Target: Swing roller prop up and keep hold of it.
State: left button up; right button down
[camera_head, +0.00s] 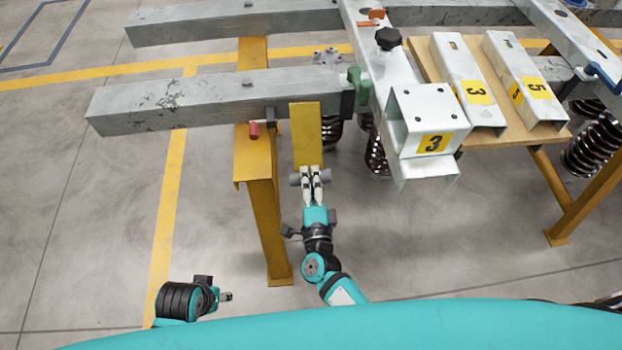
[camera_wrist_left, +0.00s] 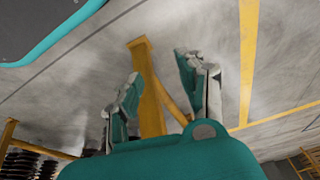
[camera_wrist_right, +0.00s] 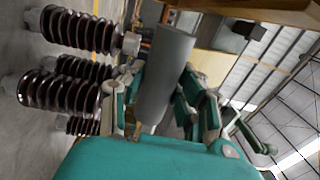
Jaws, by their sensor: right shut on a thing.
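The roller prop shows in the head view as a yellow plate (camera_head: 306,133) in front of the grey beam's right end, with a grey roller (camera_head: 294,180) at its lower end. My right gripper (camera_head: 311,172) is shut on the roller. In the right wrist view the grey roller (camera_wrist_right: 166,75) lies between the fingers, which cover part of it. My left gripper (camera_head: 227,297) is low at the left, away from the prop. In the left wrist view its fingers (camera_wrist_left: 160,90) stand wide apart with nothing between them.
A yellow post (camera_head: 262,205) stands left of my right arm, under the grey beam (camera_head: 180,103). At the right are a white bracket marked 3 (camera_head: 430,105), a wooden shelf (camera_head: 490,135) and ribbed brown insulators (camera_head: 595,145). The floor at left is clear.

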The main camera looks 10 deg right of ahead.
jog(key=shift+s+r+g+p, duration=0.3)
jog(key=shift+r+p, duration=0.05)
jog(key=shift+p, duration=0.6)
jog(key=shift+s+r+g+p, duration=0.3)
jog(key=shift+r+p, duration=0.1)
jog(key=shift+p, duration=0.85)
jog(key=shift+s+r+p, duration=0.1)
jog(key=shift+s+p, duration=0.05)
jog(key=shift+p, duration=0.35)
pick_arm(q)
jog(key=s+a+f, duration=0.1)
jog(key=s+f, duration=0.4)
jog(key=f, duration=0.3)
jog(key=s+f+g, duration=0.1)
jog(key=s+f, duration=0.5)
jog(key=f, duration=0.3)
jog(key=shift+s+a+f+p, duration=0.15)
jog(key=shift+a+p, duration=0.15)
jog(key=shift+a, duration=0.1)
pick_arm(e)
jog(key=shift+s, duration=0.1)
